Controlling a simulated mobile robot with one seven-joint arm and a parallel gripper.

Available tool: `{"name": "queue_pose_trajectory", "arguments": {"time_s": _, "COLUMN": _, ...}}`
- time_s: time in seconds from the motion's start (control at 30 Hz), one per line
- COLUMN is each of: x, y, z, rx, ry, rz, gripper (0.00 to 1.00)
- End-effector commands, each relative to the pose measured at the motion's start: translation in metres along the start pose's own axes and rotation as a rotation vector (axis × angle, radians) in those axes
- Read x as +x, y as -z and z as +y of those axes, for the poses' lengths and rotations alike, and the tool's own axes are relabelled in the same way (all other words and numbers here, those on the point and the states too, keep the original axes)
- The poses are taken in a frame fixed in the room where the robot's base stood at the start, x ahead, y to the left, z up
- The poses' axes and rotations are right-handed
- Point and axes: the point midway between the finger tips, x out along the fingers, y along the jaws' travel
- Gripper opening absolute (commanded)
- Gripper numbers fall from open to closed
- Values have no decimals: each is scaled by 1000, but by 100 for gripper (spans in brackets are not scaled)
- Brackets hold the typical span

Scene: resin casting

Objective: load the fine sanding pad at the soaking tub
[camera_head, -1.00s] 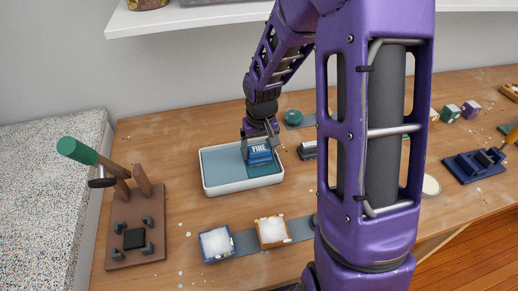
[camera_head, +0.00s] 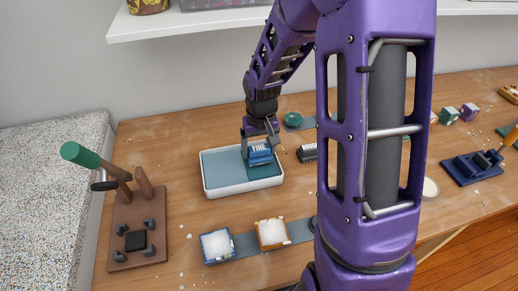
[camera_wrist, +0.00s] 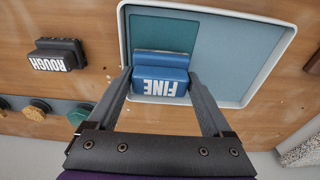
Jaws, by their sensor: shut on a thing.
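The fine sanding pad (camera_head: 260,153) is a blue block with a white "FINE" label. My gripper (camera_head: 259,150) is shut on it, one finger on each side. In the wrist view the pad (camera_wrist: 161,76) sits between the fingertips of my gripper (camera_wrist: 161,80), its label upside down. The soaking tub (camera_head: 243,190) is a shallow white-rimmed tray with a blue-grey inside and a darker teal patch at its right. The pad is over that patch; the wrist view shows the tub (camera_wrist: 205,104) behind it. I cannot tell whether the pad touches the tub floor.
A black "ROUGH" block (camera_wrist: 58,55) lies beside the tub. A brown press with a green handle (camera_head: 140,225) stands at left. Two white-filled moulds (camera_head: 216,246) (camera_head: 271,233) sit in front on a grey strip. A shelf (camera_head: 190,20) hangs above the back.

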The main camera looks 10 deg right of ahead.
Motion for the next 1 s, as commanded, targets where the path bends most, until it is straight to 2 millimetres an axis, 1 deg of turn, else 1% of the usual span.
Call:
{"name": "queue_pose_trajectory", "arguments": {"time_s": 0.03, "x": -8, "y": 1, "z": 0, "rx": 0, "ry": 0, "rz": 1, "gripper": 40}}
{"name": "queue_pose_trajectory", "arguments": {"time_s": 0.6, "x": -53, "y": 7, "z": 0, "rx": 1, "ry": 0, "rz": 2, "gripper": 40}}
{"name": "queue_pose_trajectory", "arguments": {"time_s": 1.0, "x": -54, "y": 7, "z": 0, "rx": 0, "ry": 0, "rz": 2, "gripper": 40}}
